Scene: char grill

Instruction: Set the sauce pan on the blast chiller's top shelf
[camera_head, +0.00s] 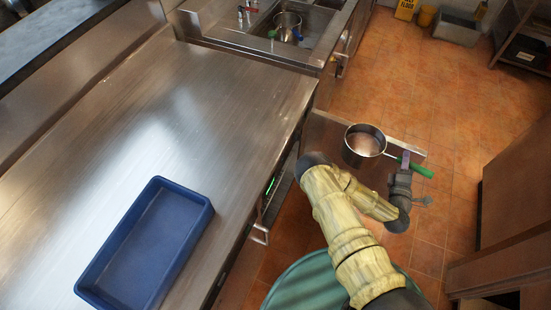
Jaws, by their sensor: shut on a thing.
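The sauce pan (365,146) is a round steel pan with a green-ended handle, right of centre. My gripper (404,163), with a purple part showing, is shut on its handle and holds the pan roughly level. The pan appears to be over the open door (325,127) of the under-counter unit, apart from the counter. That unit, with a small green light (271,186) on its front, seems to be the blast chiller. Its inside and top shelf are hidden by the counter and my arm.
A steel counter (190,110) fills the left, bearing a blue tray (138,296). A sink (262,42) at the back holds a pot (288,27). Tiled floor (400,95) is clear behind the pan. A brown cabinet (515,190) stands at the right.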

